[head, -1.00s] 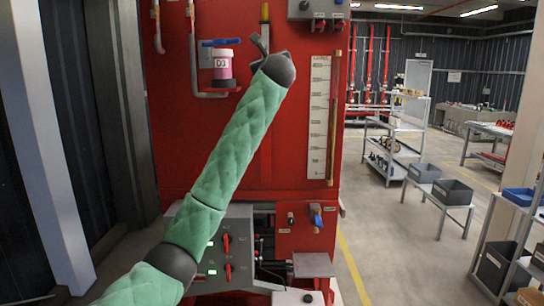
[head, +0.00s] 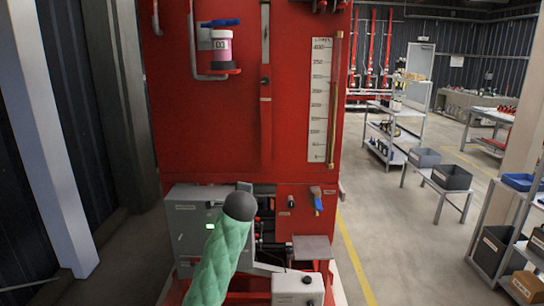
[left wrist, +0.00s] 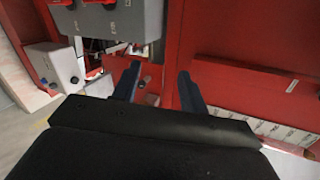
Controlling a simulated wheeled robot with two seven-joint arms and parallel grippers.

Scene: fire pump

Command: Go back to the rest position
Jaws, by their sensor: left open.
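My left arm (head: 222,262), in a green padded sleeve with a dark rounded joint, rises from the bottom of the head view in front of the grey control box. My left gripper is hidden in the head view. In the left wrist view my left gripper (left wrist: 158,72) has its two dark blue fingers spread apart, with nothing between them. Red panel surface and part of the machine's recess lie beyond the fingers. My right gripper is in neither view.
The red fire pump cabinet (head: 290,140) fills the middle, with a grey control box (head: 185,235), a white box (head: 298,288) and a pink-labelled bottle (head: 222,48). A shelf (head: 385,150) and dark bins (head: 452,177) stand at right. Floor (head: 395,235) is clear there.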

